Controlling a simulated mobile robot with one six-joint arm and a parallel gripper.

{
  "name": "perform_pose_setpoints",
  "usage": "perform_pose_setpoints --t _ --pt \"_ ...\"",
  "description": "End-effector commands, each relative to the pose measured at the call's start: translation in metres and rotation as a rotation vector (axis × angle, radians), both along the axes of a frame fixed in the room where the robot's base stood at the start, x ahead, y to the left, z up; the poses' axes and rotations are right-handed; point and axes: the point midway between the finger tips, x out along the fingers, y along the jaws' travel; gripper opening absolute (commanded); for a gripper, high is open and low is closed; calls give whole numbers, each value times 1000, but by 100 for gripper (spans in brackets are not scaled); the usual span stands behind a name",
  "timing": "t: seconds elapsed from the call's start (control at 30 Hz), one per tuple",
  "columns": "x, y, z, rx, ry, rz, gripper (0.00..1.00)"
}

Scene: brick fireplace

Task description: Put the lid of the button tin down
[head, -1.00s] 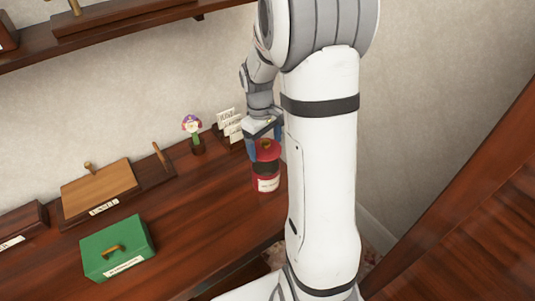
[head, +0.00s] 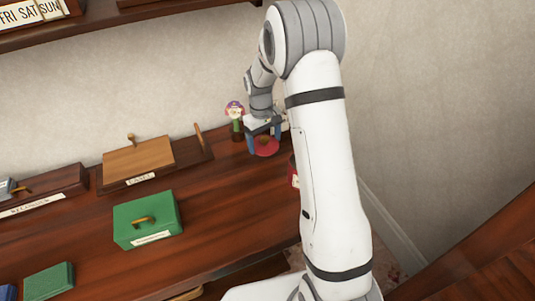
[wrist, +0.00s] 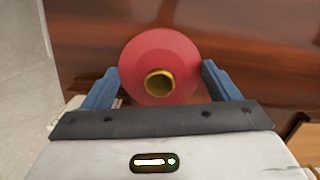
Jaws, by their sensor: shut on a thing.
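The lid of the button tin (head: 266,150) is a round red disc with a gold knob (wrist: 160,83). My gripper (head: 265,143) is shut on it, with blue fingers at two sides of the lid in the wrist view (wrist: 159,70). The lid is held level over the wooden top, left of the tin; I cannot tell whether it touches the wood. The red button tin (head: 293,174) stands on the top, mostly hidden behind my arm, with part of a white label showing.
A flower figure (head: 235,115) stands just behind and left of the lid. A wooden board (head: 140,159) on a dark tray and a green box (head: 147,214) with a gold handle are further left. Bare wood lies between the green box and the lid.

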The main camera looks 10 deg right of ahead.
Motion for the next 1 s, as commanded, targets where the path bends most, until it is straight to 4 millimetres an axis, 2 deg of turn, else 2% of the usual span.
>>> perform_pose_setpoints --t 0.1,0.27,0.5,0.87,0.9,1.0 --pt "-1 0 -17 0 3 0 60" --pt "-1 0 -29 -1 2 0 60" --pt "-1 0 -59 0 2 0 60" --pt "-1 0 -65 0 0 0 60" --pt "-1 0 -64 0 0 0 84" --pt "-1 0 -64 0 0 0 93"
